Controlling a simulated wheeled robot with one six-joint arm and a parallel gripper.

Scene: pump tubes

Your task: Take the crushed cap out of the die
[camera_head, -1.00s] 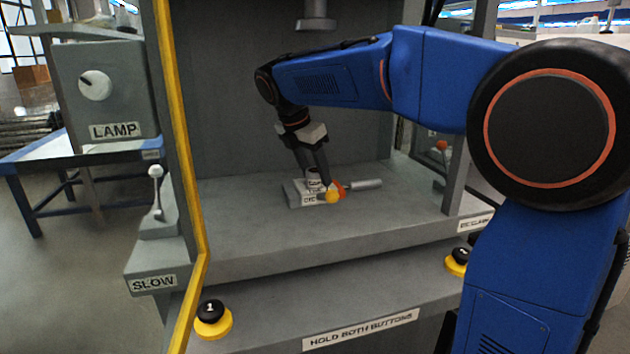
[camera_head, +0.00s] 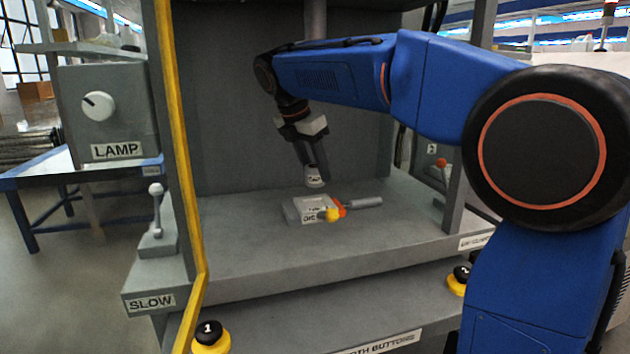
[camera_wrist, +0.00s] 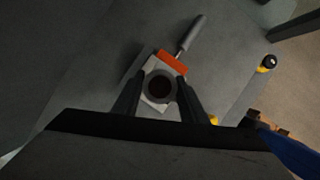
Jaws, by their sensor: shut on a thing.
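My gripper (camera_head: 315,174) is shut on the crushed cap (camera_head: 314,182), a small pale, short round piece at the fingertips. It hangs above the die (camera_head: 295,212), apart from it. The die is a grey block with a white label on the press bed. In the wrist view the cap (camera_wrist: 160,72) shows as a grey ring with a dark middle between the two black fingers. Part of the die shows pale behind it. The die's opening is hidden from me.
An orange-and-yellow piece with a grey handle (camera_head: 366,203) lies at the die's right. The press ram (camera_head: 316,20) is overhead, its lower end hidden by my arm. A yellow-edged post (camera_head: 180,150) stands left.

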